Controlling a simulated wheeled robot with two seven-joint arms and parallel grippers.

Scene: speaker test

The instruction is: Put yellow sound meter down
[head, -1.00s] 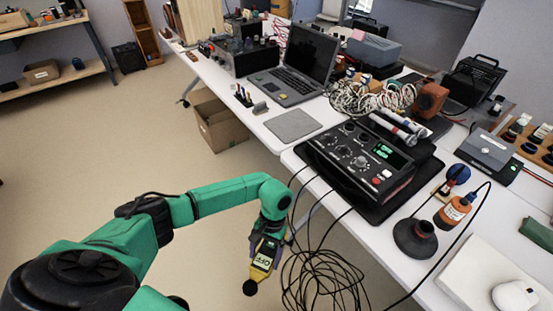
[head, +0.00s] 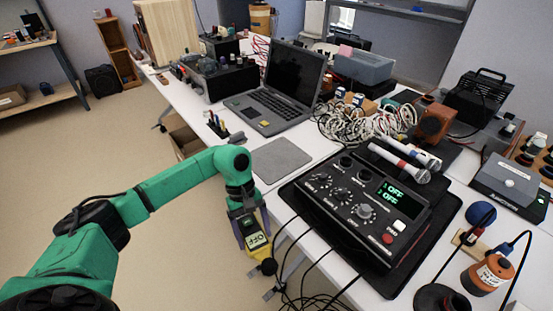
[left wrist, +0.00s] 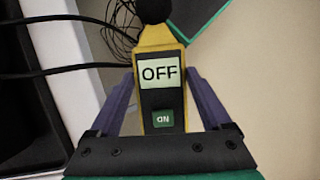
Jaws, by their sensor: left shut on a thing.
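The yellow sound meter (head: 258,242) has a dark round tip and a display reading OFF. My left gripper (head: 250,232) is shut on it, at the near edge of the white table. In the left wrist view, the purple fingers of the left gripper (left wrist: 163,92) stand on either side of the meter (left wrist: 160,72), with its black tip pointing away. A green ON button shows below its display. In the head view the meter appears off the table's edge, with floor around it. My right gripper is not in view.
A grey mat (head: 280,160) lies bare on the table (head: 222,148) beside the laptop (head: 275,95). A black control box (head: 350,208) with knobs stands on a dark base. Black cables (head: 318,262) hang over the near edge. Two microphones (head: 405,160) lie behind the box.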

